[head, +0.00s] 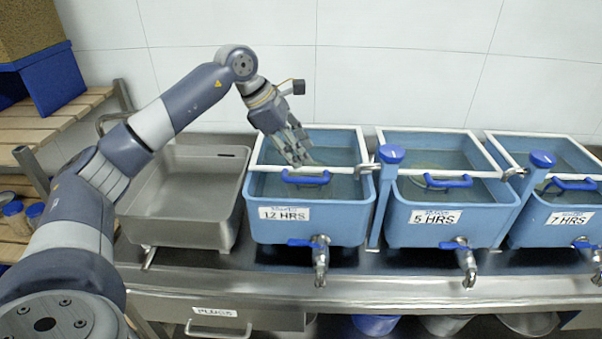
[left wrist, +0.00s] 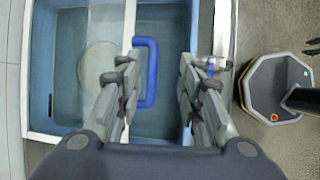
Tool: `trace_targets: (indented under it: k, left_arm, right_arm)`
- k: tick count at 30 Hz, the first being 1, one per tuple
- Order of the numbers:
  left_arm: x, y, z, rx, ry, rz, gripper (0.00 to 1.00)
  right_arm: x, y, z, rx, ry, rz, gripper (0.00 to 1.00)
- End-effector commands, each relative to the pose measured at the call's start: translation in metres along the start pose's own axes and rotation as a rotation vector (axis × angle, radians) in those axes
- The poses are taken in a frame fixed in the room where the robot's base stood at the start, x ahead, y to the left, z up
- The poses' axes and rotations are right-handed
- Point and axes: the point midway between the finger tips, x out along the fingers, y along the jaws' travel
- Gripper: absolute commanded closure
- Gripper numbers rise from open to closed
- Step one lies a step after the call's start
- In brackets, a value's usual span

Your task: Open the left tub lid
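The left tub (head: 345,217) is blue and labelled 12 HRS. Its lid (head: 340,187) looks clear and lies flat across the front part of the tub, in front of a white crossbar. A blue lid handle (head: 306,179) stands on it; it also shows in the left wrist view (left wrist: 152,75). My left gripper (head: 301,158) points down just above and behind the handle. In the left wrist view its fingers (left wrist: 158,66) are apart, with the handle between them in the picture and no visible grip on it. My right gripper is not in view.
Two similar blue tubs, 5 HRS (head: 405,226) and 7 HRS (head: 535,226), stand to the right. A blue-capped post (head: 390,155) rises beside the left tub. A steel basin (head: 185,232) is at its left. A tap (head: 320,262) projects from its front. Tiled wall lies behind.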

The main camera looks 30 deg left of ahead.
Motion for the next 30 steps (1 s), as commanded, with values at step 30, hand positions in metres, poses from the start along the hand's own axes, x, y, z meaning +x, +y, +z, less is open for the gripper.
trace_targets:
  k: [30]
  left_arm:
    - [0.085, 0.011, -0.041, -0.004, 0.102, 0.016, 0.65]
  right_arm:
    - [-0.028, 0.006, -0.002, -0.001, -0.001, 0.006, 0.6]
